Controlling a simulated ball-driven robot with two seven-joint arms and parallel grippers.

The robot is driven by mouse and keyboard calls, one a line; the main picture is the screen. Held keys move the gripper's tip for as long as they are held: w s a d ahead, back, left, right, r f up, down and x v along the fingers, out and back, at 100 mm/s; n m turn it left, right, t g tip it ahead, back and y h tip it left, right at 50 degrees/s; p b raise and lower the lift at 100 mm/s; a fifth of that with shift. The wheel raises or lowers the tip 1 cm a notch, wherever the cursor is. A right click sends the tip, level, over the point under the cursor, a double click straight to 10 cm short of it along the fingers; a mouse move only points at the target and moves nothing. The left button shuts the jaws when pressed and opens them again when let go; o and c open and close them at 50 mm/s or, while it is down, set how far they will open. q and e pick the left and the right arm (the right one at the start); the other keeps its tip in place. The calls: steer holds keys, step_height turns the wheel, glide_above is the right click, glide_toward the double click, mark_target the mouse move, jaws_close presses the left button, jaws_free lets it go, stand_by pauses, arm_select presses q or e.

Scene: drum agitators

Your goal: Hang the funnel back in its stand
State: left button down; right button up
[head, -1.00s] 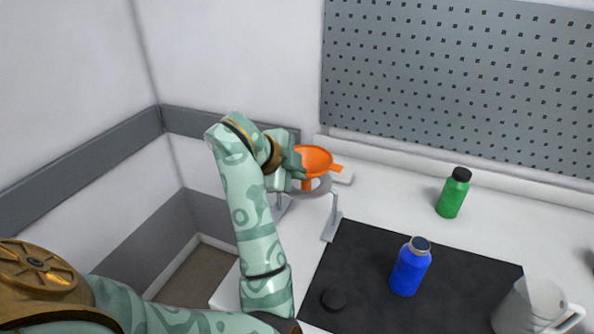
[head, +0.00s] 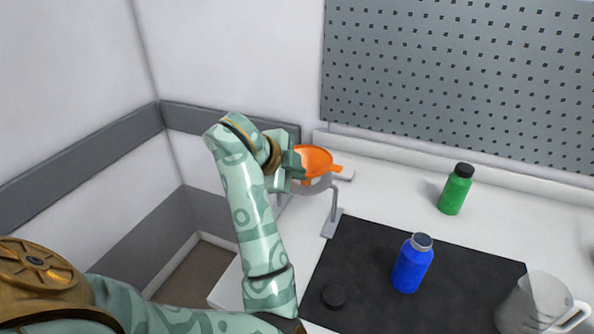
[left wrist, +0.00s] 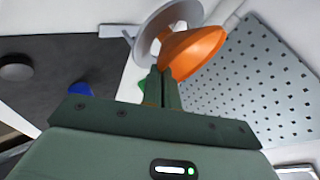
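The orange funnel (head: 318,161) is held above the stand's ring, mouth up and tilted, with its handle tab pointing right. The grey stand (head: 333,207) stands at the table's back left corner; its ring (head: 322,187) is partly hidden behind the funnel and gripper. My left gripper (head: 296,168) is shut on the near side of the funnel. In the left wrist view the closed fingers (left wrist: 162,90) meet the funnel's edge (left wrist: 195,50), and the pale ring (left wrist: 150,38) lies just beyond it. Whether the spout is inside the ring is unclear. My right gripper is out of view.
A green bottle (head: 455,190) stands at the back. A blue bottle (head: 411,266) and a black cap-like disc (head: 334,296) are on the dark mat (head: 370,250). A clear jug (head: 533,303) is at the front right. A grey pegboard (head: 460,75) rises behind.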

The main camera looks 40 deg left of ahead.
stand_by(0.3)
arm_select(q)
steer(key=shift+f+b, duration=0.25)
steer(key=shift+b, duration=0.05)
stand_by(0.4)
steer(key=c, duration=1.3)
jaws_free()
